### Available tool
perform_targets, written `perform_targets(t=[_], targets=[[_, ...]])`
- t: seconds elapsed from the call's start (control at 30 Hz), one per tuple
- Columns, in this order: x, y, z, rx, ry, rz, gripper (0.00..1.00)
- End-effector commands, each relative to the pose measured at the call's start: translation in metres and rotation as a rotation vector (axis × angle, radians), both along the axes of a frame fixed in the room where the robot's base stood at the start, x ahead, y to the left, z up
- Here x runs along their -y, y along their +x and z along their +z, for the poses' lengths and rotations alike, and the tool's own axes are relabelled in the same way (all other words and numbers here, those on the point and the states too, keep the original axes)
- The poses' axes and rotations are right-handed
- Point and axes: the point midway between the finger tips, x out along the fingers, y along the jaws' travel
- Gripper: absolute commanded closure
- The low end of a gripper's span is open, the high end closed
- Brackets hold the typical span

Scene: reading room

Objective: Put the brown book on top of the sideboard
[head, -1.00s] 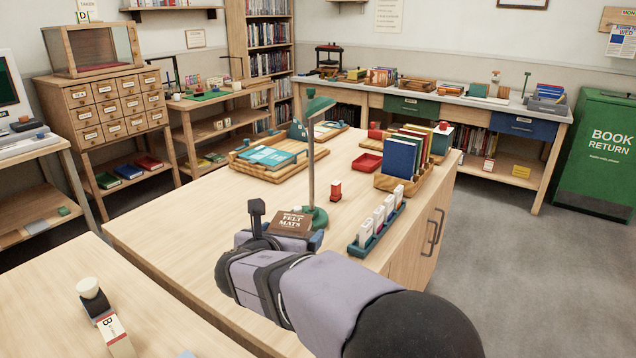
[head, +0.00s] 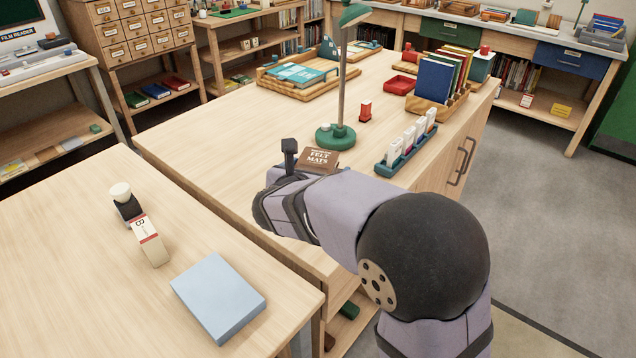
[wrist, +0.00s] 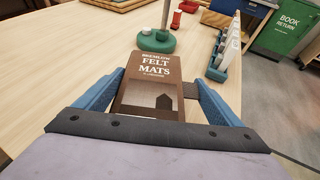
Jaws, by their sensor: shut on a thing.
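The brown book (head: 320,158), titled "Felt Mats", shows beyond my gripper in the head view. In the wrist view the brown book (wrist: 148,95) lies between the two blue fingers of my gripper (wrist: 157,82), which is shut on it, cover facing the camera. The light wood sideboard (head: 225,130), with dark door handles on its right side, spans the middle of the head view. The book is over its near part, close to the green lamp base. I cannot tell whether the book touches the top. My wrist hides the gripper's near side in the head view.
A green lamp (head: 335,137) stands just beyond the book. A teal rack with white cards (head: 407,142) is to its right, and a small red block (head: 366,110) behind. A nearer table holds a pale blue book (head: 218,297) and a stamp (head: 124,200). The sideboard's left part is clear.

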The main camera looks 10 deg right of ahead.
Motion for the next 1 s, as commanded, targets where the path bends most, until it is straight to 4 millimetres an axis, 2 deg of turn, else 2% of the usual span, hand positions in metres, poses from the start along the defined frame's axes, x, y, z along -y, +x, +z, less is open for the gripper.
perform_targets(t=[0.1,0.23,0.73,0.77,0.8,1.0], targets=[[0.0,0.0,-0.021,-0.002,-0.003,0.0,0.42],[0.0,0.0,-0.033,0.0,-0.002,0.0,0.42],[0.0,0.0,-0.041,0.002,-0.001,0.0,0.42],[0.0,0.0,-0.041,0.0,-0.001,0.0,0.06],[0.0,0.0,-0.04,0.0,-0.001,0.0,0.0],[0.0,0.0,-0.04,-0.001,0.0,0.0,0.0]])
